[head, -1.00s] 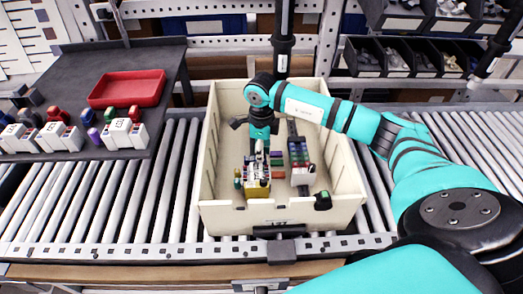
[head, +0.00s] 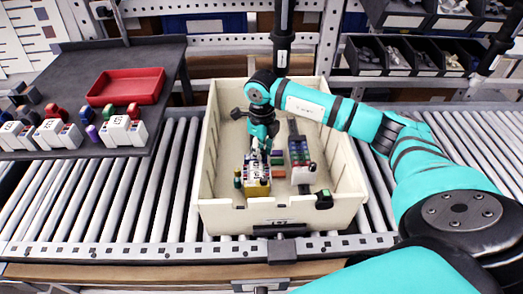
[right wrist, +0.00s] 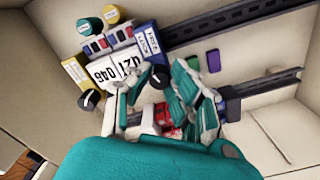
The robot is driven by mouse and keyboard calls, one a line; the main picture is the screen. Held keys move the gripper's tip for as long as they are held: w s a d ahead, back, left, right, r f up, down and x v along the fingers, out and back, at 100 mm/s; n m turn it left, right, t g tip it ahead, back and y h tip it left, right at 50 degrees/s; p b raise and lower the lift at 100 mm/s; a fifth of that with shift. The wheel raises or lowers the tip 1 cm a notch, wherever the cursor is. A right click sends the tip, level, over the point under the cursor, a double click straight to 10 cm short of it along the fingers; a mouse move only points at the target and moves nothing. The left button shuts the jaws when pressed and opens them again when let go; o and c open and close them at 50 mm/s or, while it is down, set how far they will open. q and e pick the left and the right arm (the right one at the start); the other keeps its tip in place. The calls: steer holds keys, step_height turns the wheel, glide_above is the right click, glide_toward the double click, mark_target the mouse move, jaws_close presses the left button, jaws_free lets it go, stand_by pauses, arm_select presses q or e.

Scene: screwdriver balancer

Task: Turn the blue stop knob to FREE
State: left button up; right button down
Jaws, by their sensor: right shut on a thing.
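A terminal block assembly with a yellow end (head: 257,188) stands in the cream crate (head: 215,130). In the right wrist view it shows white numbered modules (right wrist: 112,70), a yellow end module (right wrist: 73,70) and a blue end module (right wrist: 147,40). A dark round knob with a white pointer (right wrist: 159,78) sits at the end of the blue module. A similar dark knob (right wrist: 90,99) sits by the yellow module. My right gripper (head: 260,155) reaches down over the assembly; its fingers (right wrist: 155,85) are shut on the blue module's knob, partly hiding it. Its dial markings are unreadable.
A second rail assembly (head: 300,158) with coloured modules stands to the right in the crate. The crate rests on a roller conveyor (head: 100,205). A dark table (head: 150,75) at left holds a red tray (head: 127,87) and several white modules.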

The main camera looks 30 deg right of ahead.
steer(key=m, duration=0.6)
steer(key=shift+m+b, duration=0.3)
steer(key=m, duration=0.6)
steer(key=shift+m, duration=0.4)
steer(key=c, duration=1.2)
jaws_free()
steer(key=shift+o, duration=0.2)
step_height(320, 180, up, 8)
steer(key=shift+f, duration=0.2)
steer(key=shift+f, duration=0.1)
